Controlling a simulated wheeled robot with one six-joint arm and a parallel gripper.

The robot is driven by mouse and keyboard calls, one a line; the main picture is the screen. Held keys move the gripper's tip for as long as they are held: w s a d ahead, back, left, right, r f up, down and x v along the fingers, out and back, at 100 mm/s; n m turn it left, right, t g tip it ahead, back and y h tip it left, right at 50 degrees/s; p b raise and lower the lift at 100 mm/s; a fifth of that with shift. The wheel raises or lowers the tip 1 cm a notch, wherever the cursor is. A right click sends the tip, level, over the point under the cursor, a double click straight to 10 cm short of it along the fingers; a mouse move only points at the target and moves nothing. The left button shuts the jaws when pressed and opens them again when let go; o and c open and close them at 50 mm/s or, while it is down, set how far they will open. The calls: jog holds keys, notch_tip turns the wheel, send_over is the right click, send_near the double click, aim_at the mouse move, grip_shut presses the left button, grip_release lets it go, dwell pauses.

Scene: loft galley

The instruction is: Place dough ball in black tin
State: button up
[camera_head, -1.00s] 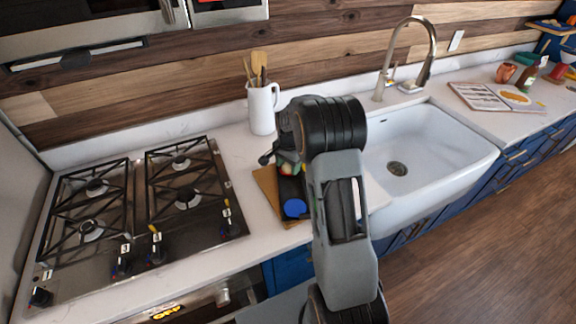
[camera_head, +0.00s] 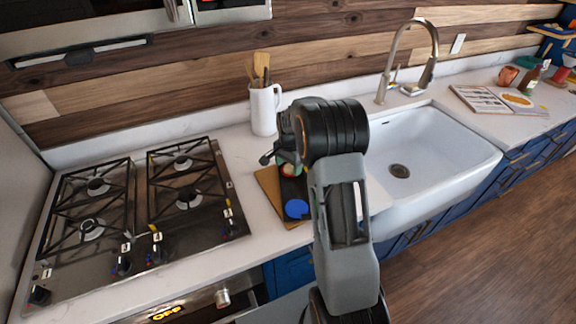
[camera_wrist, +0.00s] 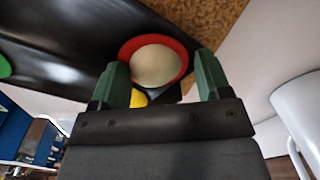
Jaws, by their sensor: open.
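The pale, round dough ball (camera_wrist: 157,66) shows in the wrist view inside a red ring-shaped cup (camera_wrist: 127,47). I cannot tell how deep it sits. The cup is at the black tin (camera_wrist: 60,42), a dark glossy surface that also shows in the head view (camera_head: 297,190), partly hidden by my arm. My gripper (camera_wrist: 163,78) is open, its two green fingers apart on either side of the ball's near part. Contact with the ball is not visible. A bit of yellow (camera_wrist: 138,99) shows below the ball, and a green round (camera_wrist: 3,67) at the left edge.
A brown board (camera_head: 268,182) lies under the tin. The gas hob (camera_head: 140,205) is to the left, the white sink (camera_head: 425,145) to the right. A white jug (camera_head: 263,110) with utensils stands behind. A blue round (camera_head: 296,209) is at the tin's near end.

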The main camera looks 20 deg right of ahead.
aim_at(290, 166)
jog(key=shift+s+f, duration=0.3)
jog(key=shift+f, duration=0.2)
jog(key=shift+s+f, duration=0.25)
jog(key=shift+f, duration=0.2)
jog(key=shift+w+d+r+g+p, duration=0.15)
jog(key=shift+r+g+p, duration=0.15)
jog(key=shift+r+p, duration=0.35)
notch_tip(290, 166, up, 12)
jog(key=f+b, duration=0.1)
jog(key=s+a+r+n+t, duration=0.2)
jog(key=s+a+r+n, duration=0.45)
jog(key=s, duration=0.35)
jog(key=s+a+n+t, duration=0.1)
jog(key=s+a+n, duration=0.1)
jog(key=s, duration=0.4)
jog(key=s+a+f+n+t, duration=0.1)
jog(key=s+a+n, duration=0.1)
jog(key=s+n, duration=0.2)
jog(key=shift+s+a+f+t, duration=0.2)
jog(key=shift+s+f+t, duration=0.1)
jog(key=shift+s, duration=0.85)
